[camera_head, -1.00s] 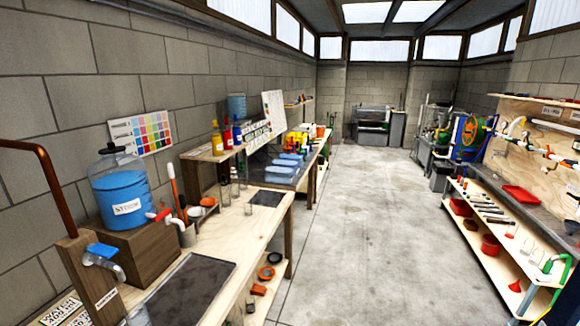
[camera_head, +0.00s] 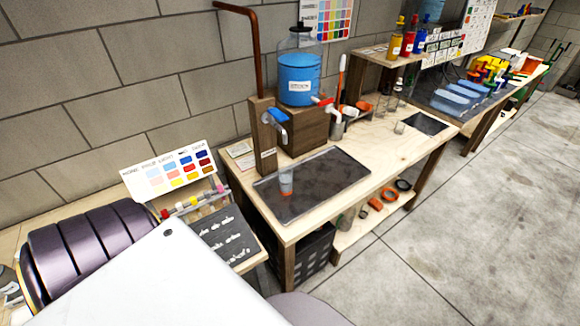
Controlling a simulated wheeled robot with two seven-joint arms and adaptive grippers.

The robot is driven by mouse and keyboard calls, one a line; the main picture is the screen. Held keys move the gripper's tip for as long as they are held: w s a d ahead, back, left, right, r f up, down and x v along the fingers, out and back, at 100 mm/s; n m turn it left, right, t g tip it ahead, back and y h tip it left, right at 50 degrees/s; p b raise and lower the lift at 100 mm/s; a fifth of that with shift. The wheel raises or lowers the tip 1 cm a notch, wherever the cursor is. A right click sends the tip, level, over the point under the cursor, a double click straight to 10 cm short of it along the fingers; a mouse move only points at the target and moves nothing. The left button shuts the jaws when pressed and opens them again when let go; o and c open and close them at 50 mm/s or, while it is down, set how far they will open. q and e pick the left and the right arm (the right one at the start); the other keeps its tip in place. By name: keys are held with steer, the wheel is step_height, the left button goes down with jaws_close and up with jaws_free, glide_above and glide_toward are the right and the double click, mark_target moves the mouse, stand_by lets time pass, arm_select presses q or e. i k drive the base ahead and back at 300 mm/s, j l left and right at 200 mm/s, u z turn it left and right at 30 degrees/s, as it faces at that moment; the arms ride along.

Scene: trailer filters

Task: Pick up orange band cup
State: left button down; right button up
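A small clear cup with an orange band (camera_head: 286,181) stands upright on the dark mat (camera_head: 325,192), near its left end. It is below and a little right of the blue-handled tap (camera_head: 274,117) on the wooden post. Nothing covers the cup. Neither of my grippers is in view; only part of my own body fills the lower left.
A wooden bench (camera_head: 412,150) carries a blue water jug (camera_head: 299,75) on a wooden block. Several clear glasses (camera_head: 399,127) stand further right. A color chart (camera_head: 170,172) and small dark board (camera_head: 222,233) are at left. Concrete floor (camera_head: 460,235) is clear at right.

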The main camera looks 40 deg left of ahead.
mark_target(285, 170)
steer(key=u, duration=1.3)
steer(key=l+u, duration=0.25)
steer(key=l, duration=0.2)
steer(key=l+u, duration=0.2)
steer(key=l, duration=0.25)
steer(key=l+u, duration=0.25)
steer(key=l, duration=0.2)
steer(key=k+l+u, duration=0.25)
steer(key=l, duration=0.2)
steer(key=l+u, duration=0.2)
steer(key=l, duration=0.2)
steer(key=k, duration=0.05)
